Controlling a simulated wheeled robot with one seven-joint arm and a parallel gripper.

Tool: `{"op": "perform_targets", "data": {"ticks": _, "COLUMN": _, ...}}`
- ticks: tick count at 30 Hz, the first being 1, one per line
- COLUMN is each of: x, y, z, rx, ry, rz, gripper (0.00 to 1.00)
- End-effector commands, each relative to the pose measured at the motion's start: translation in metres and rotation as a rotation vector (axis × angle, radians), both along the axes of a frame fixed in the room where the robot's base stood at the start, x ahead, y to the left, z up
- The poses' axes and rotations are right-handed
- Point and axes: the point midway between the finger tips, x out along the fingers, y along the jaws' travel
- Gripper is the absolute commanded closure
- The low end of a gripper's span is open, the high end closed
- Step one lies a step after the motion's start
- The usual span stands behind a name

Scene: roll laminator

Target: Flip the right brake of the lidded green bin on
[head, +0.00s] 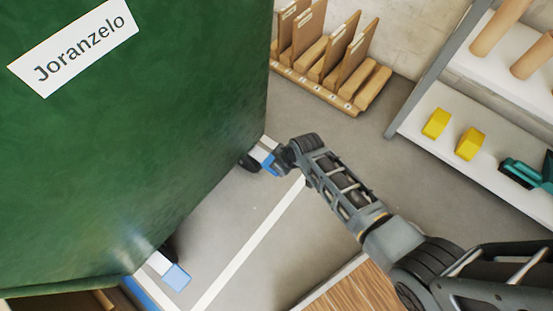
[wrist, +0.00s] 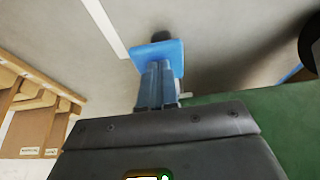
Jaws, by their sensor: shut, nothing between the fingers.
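The green bin (head: 150,130) fills the left of the head view, with a white label reading "Joranzelo"; its lid is out of view. A blue brake pedal (head: 268,161) sticks out low at its far right end, beside a dark caster. A second blue pedal (head: 177,276) is at the near end. My gripper (head: 277,163) is down at the far right pedal and partly hides it. In the wrist view, its shut, empty fingers (wrist: 160,67) point at the blue pedal (wrist: 172,50). I cannot tell whether they touch it.
White floor lines (head: 245,250) run beside the bin. A wooden rack (head: 335,80) with upright boards stands behind. A grey shelf (head: 490,155) on the right holds yellow blocks and a teal item. Open grey floor lies between the bin and the shelf.

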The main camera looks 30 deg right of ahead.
Motion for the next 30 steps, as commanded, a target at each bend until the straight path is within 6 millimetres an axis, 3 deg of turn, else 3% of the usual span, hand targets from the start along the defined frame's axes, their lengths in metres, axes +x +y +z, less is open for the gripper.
{"op": "perform_targets", "data": {"ticks": 3, "x": -0.006, "y": -0.002, "z": -0.022, "rx": 0.027, "ry": -0.080, "rz": -0.003, "gripper": 1.00}}
{"op": "perform_targets", "data": {"ticks": 12, "x": -0.006, "y": -0.002, "z": -0.045, "rx": 0.050, "ry": -0.154, "rz": 0.000, "gripper": 1.00}}
{"op": "perform_targets", "data": {"ticks": 30, "x": -0.006, "y": -0.002, "z": -0.060, "rx": 0.050, "ry": -0.152, "rz": 0.001, "gripper": 1.00}}
